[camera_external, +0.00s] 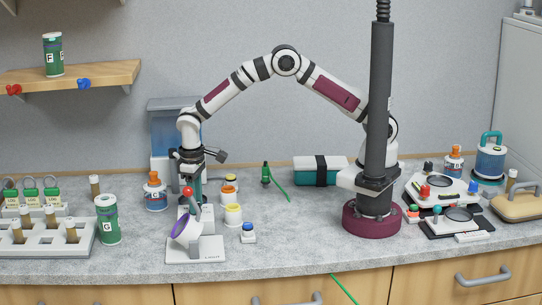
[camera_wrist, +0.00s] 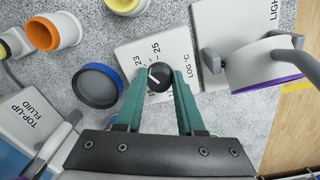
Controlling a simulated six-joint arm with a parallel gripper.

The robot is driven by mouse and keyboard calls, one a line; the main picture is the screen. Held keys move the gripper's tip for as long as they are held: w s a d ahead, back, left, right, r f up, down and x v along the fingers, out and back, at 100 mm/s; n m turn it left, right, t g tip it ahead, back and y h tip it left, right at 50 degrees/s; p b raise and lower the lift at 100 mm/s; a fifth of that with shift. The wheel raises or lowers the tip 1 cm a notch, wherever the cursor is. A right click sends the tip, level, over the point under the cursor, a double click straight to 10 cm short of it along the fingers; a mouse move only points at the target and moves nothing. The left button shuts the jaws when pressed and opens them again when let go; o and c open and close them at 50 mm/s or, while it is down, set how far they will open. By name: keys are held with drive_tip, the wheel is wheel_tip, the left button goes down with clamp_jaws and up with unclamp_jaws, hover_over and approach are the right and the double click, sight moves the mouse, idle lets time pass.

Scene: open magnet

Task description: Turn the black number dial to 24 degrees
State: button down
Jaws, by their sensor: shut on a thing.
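The black number dial (camera_wrist: 159,79) sits on a white plate (camera_wrist: 128,52) marked LOG °C in the wrist view. Its white pointer line faces up and to the left, toward the stretch around 23; I cannot read the exact degree. The figures 23 and 25 show beyond it, and others are partly covered. My gripper (camera_wrist: 160,74) has its two teal fingers on either side of the dial, shut on it. In the external view my gripper (camera_external: 190,188) points down behind the white lamp-like stand, and the dial is hidden there.
A white stand with a purple-rimmed head (camera_external: 187,228) is close to my gripper. A green-labelled jar (camera_external: 108,220) stands farther left.

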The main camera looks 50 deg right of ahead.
drive_tip(key=shift+a+m, duration=0.1)
drive_tip(key=shift+m, duration=1.3)
drive_tip(key=c, duration=0.5)
unclamp_jaws()
drive_tip(key=r, duration=1.5)
drive_tip(key=shift+a+r, duration=0.25)
drive_tip(key=shift+r, duration=0.15)
